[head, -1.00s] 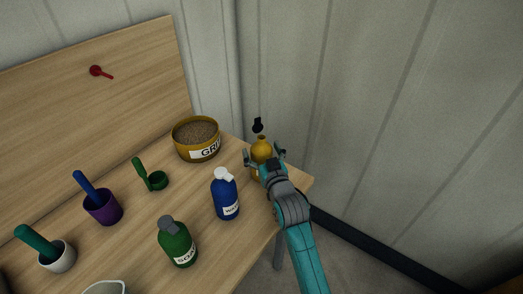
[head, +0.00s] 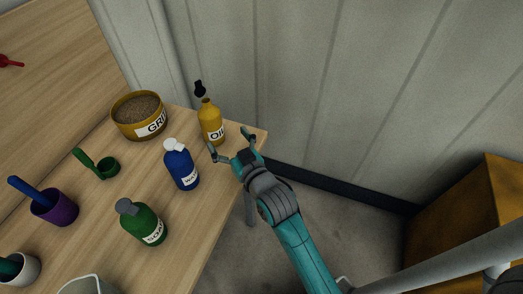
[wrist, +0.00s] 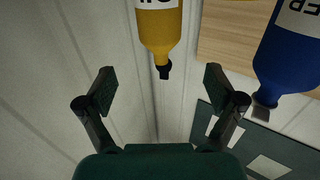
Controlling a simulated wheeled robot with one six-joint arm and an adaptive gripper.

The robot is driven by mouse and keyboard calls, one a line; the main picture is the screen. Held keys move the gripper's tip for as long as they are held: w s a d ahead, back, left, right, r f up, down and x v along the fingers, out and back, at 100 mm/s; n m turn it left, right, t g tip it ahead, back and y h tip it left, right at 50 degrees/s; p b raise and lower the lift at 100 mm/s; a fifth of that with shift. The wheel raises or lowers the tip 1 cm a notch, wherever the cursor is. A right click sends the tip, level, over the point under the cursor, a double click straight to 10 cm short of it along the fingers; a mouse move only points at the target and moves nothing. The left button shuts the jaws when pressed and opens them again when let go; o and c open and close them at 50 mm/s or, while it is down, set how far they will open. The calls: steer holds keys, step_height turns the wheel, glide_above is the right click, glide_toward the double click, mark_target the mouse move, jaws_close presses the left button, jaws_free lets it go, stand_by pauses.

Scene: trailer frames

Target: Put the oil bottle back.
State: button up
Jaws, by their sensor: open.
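The oil bottle (head: 211,124) is yellow with a black cap and a white label. It stands upright near the far right corner of the wooden table (head: 215,208). My gripper (head: 231,146) is open and empty, just in front of the bottle and apart from it. In the wrist view the oil bottle (wrist: 159,28) shows upside down, ahead of the two spread fingers (wrist: 158,95).
A blue water bottle (head: 181,166) stands left of my gripper; it also shows in the wrist view (wrist: 290,50). A green soap bottle (head: 146,226), a yellow grit tin (head: 126,122), a green scoop (head: 106,167) and a purple cup (head: 58,208) stand further left. A wall rises behind.

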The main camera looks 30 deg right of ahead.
steer(key=s+f+g, duration=0.1)
steer(key=s+f, duration=0.2)
steer(key=s, duration=0.7)
steer(key=s+f, duration=0.4)
steer(key=s, duration=0.7)
steer(key=s+f+g, duration=0.1)
steer(key=s+f, duration=0.2)
steer(key=s, duration=0.7)
steer(key=s+r+g, duration=0.1)
steer(key=s+r, duration=0.1)
steer(key=s, duration=0.8)
steer(key=shift+s+r, duration=0.3)
steer(key=shift+s, duration=0.1)
